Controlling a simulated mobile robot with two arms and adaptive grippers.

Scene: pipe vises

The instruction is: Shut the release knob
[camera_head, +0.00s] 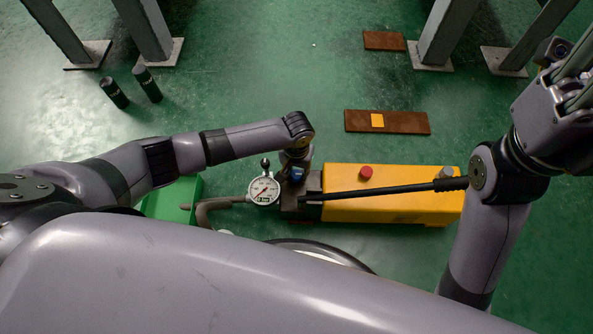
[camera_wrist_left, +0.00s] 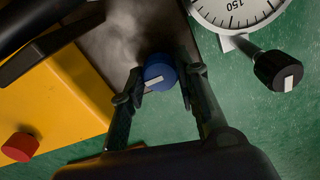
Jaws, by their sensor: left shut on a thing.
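The blue knob (camera_wrist_left: 160,72), with a white mark on its face, sits on the dark metal block of a yellow hand pump (camera_head: 390,205). In the left wrist view my left gripper (camera_wrist_left: 158,88) has one finger on each side of the knob and is shut on it. In the head view the left gripper (camera_head: 295,170) points down at the pump block, and a bit of blue shows there, mostly hidden by the wrist. A black knob (camera_wrist_left: 280,70) with a white mark stands beside the gauge. My right gripper is only partly in view at the upper right.
A round pressure gauge (camera_head: 264,190) is left of the pump block. A black lever (camera_head: 390,189) lies along the pump, near a red cap (camera_head: 366,172). A green box (camera_head: 172,205) is to the left. Brown plates and steel legs stand farther back on the green floor.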

